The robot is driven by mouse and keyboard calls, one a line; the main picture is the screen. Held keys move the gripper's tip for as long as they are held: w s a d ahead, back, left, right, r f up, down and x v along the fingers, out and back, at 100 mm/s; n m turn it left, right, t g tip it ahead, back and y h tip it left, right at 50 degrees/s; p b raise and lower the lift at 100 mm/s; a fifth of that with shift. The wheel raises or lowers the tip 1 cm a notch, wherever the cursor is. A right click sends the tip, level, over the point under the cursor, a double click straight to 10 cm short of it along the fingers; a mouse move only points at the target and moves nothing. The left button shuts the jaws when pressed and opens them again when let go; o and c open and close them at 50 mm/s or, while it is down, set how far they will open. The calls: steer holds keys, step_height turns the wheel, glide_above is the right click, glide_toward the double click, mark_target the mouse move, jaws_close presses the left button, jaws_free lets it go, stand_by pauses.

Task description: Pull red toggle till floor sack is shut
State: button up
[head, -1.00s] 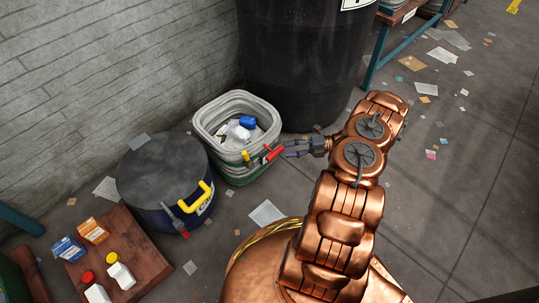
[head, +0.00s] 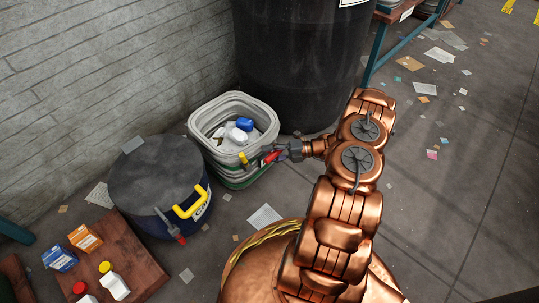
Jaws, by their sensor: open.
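The floor sack (head: 236,102) is a pale grey, round-cornered bag with a green band low down. Its mouth is wide open, and blue and white items lie inside. The red toggle (head: 271,156) hangs at the sack's front right rim, beside a small yellow piece (head: 243,158). My gripper (head: 281,153) is at the toggle from the right, its fingers close around or against it. The jaws are open, and the fingers partly hide the toggle. I cannot tell whether they touch it.
A dark blue drum with a grey lid (head: 155,175) and yellow handle stands left of the sack. A tall black bin (head: 300,65) stands behind. A wooden board (head: 125,255) with small boxes and bottles lies front left. Paper scraps litter the open floor at right.

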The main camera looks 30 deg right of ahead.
steer(key=shift+c, duration=0.2)
jaws_close()
stand_by(0.6)
